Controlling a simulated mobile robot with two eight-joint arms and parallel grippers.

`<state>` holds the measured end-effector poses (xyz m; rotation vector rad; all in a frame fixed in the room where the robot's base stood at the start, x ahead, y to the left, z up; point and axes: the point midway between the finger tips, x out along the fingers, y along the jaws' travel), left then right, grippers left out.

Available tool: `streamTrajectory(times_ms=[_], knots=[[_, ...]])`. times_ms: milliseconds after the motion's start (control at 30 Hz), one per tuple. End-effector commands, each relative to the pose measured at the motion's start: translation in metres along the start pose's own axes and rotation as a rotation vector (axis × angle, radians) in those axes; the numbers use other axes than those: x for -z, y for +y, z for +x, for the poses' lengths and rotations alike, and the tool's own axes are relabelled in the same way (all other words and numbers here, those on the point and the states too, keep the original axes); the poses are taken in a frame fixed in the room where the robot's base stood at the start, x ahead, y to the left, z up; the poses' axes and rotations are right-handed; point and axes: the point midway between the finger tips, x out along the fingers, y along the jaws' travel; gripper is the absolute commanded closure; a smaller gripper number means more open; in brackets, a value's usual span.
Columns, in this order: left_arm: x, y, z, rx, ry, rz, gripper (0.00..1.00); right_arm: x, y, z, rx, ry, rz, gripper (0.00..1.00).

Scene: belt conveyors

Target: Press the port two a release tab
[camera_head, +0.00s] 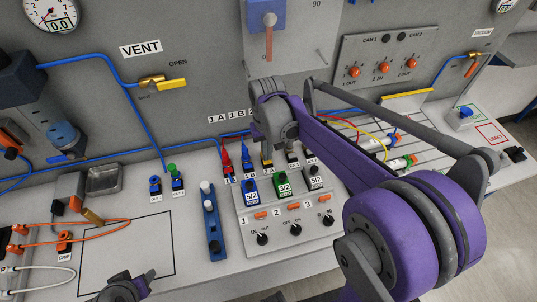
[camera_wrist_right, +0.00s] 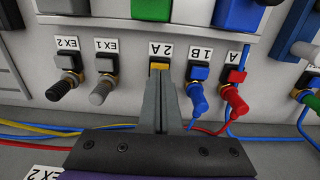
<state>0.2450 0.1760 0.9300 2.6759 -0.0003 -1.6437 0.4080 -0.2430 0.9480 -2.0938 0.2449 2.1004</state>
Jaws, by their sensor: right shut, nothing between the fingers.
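The port two A fitting, with its yellow release tab (camera_wrist_right: 158,66), shows in the right wrist view under an upside-down "2 A" label (camera_wrist_right: 161,50). My right gripper (camera_wrist_right: 159,80) is shut and empty. Its fingertips line up with the tab and cover its lower edge; I cannot tell if they touch it. In the head view my right wrist (camera_head: 273,118) hangs over the valve panel and the yellow fitting (camera_head: 267,162) shows just below it; the fingers are hidden there. A dark part of my left arm (camera_head: 122,289) shows at the bottom edge; its fingers are not clear.
Port 1 B with a blue hose (camera_wrist_right: 197,98) and port 1 A with a red fitting (camera_wrist_right: 234,98) stand on one side. An outlined area (camera_head: 125,255) at the left is mostly clear.

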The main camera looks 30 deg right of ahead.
Motion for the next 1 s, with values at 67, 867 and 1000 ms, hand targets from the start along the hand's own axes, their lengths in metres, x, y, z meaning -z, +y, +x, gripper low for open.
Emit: streamTrajectory(times_ms=[67, 867, 1000], knots=[[0.009, 0.0, -0.008, 0.0, 0.008, 0.001, 0.5, 0.003, -0.001, -0.026, 0.001, 0.005, 0.0, 1.0], [0.012, 0.0, -0.011, 0.001, 0.012, 0.001, 0.5, 0.003, 0.0, -0.11, 0.0, 0.005, 0.001, 1.0], [0.012, 0.0, -0.011, 0.001, 0.012, 0.001, 0.5, 0.003, 0.0, -0.11, 0.0, 0.005, 0.001, 1.0]])
